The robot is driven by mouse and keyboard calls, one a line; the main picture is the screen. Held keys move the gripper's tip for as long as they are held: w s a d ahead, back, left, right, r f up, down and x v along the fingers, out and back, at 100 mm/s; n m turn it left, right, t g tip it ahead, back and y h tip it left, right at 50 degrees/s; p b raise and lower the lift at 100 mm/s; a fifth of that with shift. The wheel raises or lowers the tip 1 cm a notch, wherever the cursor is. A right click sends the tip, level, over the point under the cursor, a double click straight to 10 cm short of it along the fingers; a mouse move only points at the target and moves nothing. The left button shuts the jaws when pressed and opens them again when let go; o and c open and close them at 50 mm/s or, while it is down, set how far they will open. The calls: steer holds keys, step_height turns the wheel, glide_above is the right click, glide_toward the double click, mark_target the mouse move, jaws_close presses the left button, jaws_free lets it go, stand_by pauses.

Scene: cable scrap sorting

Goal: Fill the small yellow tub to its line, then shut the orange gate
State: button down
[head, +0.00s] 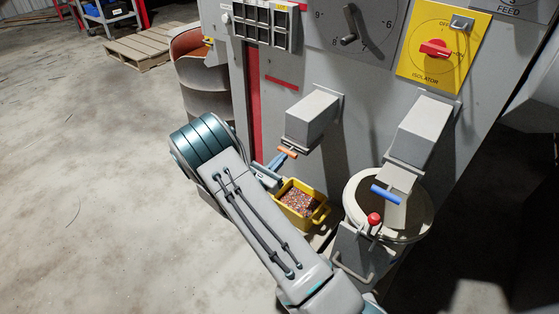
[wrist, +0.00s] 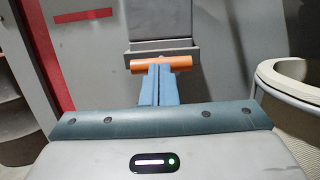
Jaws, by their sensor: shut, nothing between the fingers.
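The small yellow tub (head: 321,211) stands under the left chute of the machine. It holds a heap of reddish-brown scrap granules. Its fill line cannot be made out. The orange gate handle (head: 288,152) sits at the mouth of that left chute (head: 312,118); it also shows in the wrist view (wrist: 161,63). My gripper (head: 279,161) is shut and empty, its blue fingers (wrist: 159,72) pointing at the orange handle, with the tips at or just in front of it. I cannot tell whether they touch. No falling stream shows between chute and tub. The tub is not visible in the wrist view.
A right chute (head: 424,131) with a blue handle (head: 385,194) stands over a round bin (head: 424,222). A red knob (head: 374,218) is in front of it. A yellow isolator panel (head: 445,48) and a dial are above. Open floor lies to the left.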

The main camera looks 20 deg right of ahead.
steer(key=shift+w+d+r, duration=0.35)
steer(key=shift+d+r, duration=0.1)
steer(key=shift+d, duration=0.05)
steer(key=f+p+v, duration=0.1)
steer(key=v, duration=1.4)
steer(key=s+d+r+m+g+y+p, duration=0.1)
steer(key=s+d+r+m+g+p, duration=0.35)
steer(key=r, duration=0.25)
steer(key=s+d+r+m+g+y+p, duration=0.25)
steer(key=r+m+g, duration=0.25)
steer(key=r, duration=0.3)
steer(key=s+d+r+m+g+y+p, duration=0.1)
steer(key=s+d+r+m+g+p, duration=0.35)
steer(key=r, duration=0.25)
steer(key=s+a+r+m+t+y+p, duration=0.1)
steer(key=s+r+m+y+p, duration=0.4)
steer(key=r, duration=0.5)
steer(key=s+a+r+m+t+y+p, duration=0.2)
steer(key=s+r+m+y+p, duration=0.4)
steer(key=r, duration=0.5)
steer(key=shift+r+m+t, duration=0.15)
steer(key=shift+m+t, duration=0.15)
steer(key=shift+t, duration=0.4)
